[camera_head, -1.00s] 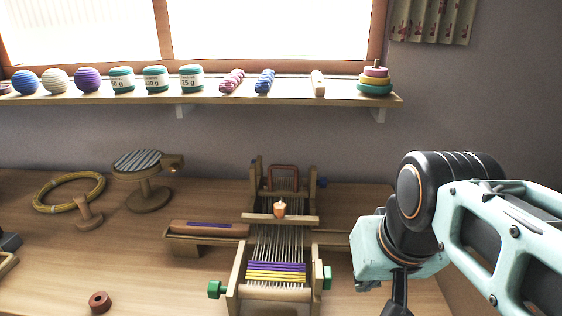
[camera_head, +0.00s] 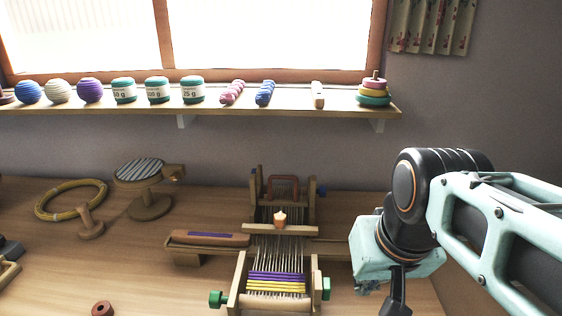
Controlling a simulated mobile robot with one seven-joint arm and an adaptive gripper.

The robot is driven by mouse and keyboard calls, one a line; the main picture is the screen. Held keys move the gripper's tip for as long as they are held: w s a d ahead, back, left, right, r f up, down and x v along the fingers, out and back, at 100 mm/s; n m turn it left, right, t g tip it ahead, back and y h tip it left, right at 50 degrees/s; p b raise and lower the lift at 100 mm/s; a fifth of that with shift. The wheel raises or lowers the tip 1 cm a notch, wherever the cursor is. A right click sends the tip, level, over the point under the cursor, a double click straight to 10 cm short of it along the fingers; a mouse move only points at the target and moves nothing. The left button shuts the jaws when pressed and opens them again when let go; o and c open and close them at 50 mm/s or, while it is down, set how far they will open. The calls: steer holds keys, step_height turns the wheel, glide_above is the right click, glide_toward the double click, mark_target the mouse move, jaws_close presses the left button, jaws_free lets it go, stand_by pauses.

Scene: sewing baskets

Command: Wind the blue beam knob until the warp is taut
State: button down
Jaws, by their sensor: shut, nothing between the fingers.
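A small wooden loom (camera_head: 243,272) stands on the table with pale warp threads (camera_head: 280,255) running along it. Purple and yellow weaving lies across its front. A blue knob (camera_head: 321,188) shows small at the back right of the loom, partly hidden by the frame. I cannot tell from here how taut the warp is. Green knobs (camera_head: 216,299) sit at the loom's front corners. My gripper (camera_head: 396,303) points down to the right of the loom, apart from it. It is shut and empty, and its tips are cut off by the bottom edge.
A shuttle (camera_head: 205,239) lies left of the loom. A shelf (camera_head: 210,108) with yarn balls crosses the back wall. The front left table is mostly clear.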

steer(key=shift+w+r+p, duration=0.1)
steer(key=shift+r+p, duration=0.55)
steer(key=shift+p, duration=0.05)
stand_by(0.4)
steer(key=c, duration=1.8)
jaws_free()
steer(key=shift+o, duration=0.2)
steer(key=d, duration=0.6)
steer(key=s+a+r+t, duration=0.2)
steer(key=a, duration=0.4)
step_height(320, 180, up, 23)
steer(key=p, duration=2.3)
steer(key=shift+w+g, duration=0.3)
